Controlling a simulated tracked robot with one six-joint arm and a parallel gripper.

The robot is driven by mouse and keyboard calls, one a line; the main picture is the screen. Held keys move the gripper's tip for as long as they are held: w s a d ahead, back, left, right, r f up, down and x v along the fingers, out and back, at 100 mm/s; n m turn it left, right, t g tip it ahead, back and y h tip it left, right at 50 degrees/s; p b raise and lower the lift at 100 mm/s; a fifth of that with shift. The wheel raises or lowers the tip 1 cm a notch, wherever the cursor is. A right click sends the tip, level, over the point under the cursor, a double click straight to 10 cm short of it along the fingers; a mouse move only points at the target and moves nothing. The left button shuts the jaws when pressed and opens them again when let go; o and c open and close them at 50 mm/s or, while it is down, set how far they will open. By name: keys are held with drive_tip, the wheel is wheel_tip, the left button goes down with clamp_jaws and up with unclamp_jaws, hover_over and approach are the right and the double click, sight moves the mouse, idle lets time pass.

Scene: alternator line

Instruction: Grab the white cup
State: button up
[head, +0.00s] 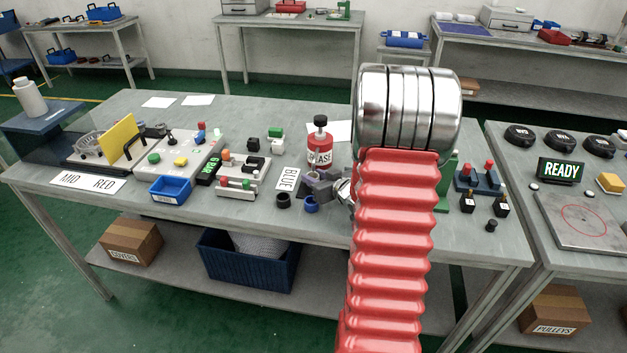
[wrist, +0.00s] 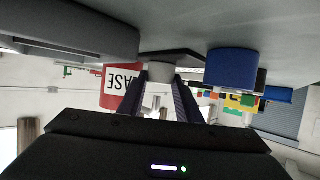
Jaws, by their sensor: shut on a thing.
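In the wrist view, which is upside down, a small white cup (wrist: 161,71) sits between the tips of my dark fingers. My gripper (wrist: 161,80) is shut on it, close to the grey table surface. I cannot tell whether the cup touches the table. In the head view I cannot make out the cup; my arm and gripper parts crowd that spot. A blue cup (head: 311,204) stands close by and also shows in the wrist view (wrist: 232,68). A black cup (head: 283,202) stands to the left of the blue one.
A red bottle (head: 320,150) with a black cap stands behind; it also shows in the wrist view (wrist: 118,88). A BLUE label (head: 288,179) lies to the left. A grey block (wrist: 95,32) is close to my gripper. Switch boards and a blue bin (head: 171,190) stand farther left.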

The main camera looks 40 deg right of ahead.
drive_tip(key=shift+c, duration=0.9)
drive_tip(key=shift+r, duration=0.45)
drive_tip(key=shift+s+r, duration=0.15)
drive_tip(key=shift+s, duration=0.1)
drive_tip(key=s, duration=0.3)
drive_tip(key=shift+s+a+r, duration=0.25)
drive_tip(key=shift+s+a, duration=0.1)
wheel_tip(320, 180, up, 13)
drive_tip(key=shift+r, duration=0.15)
drive_tip(key=shift+w, duration=0.15)
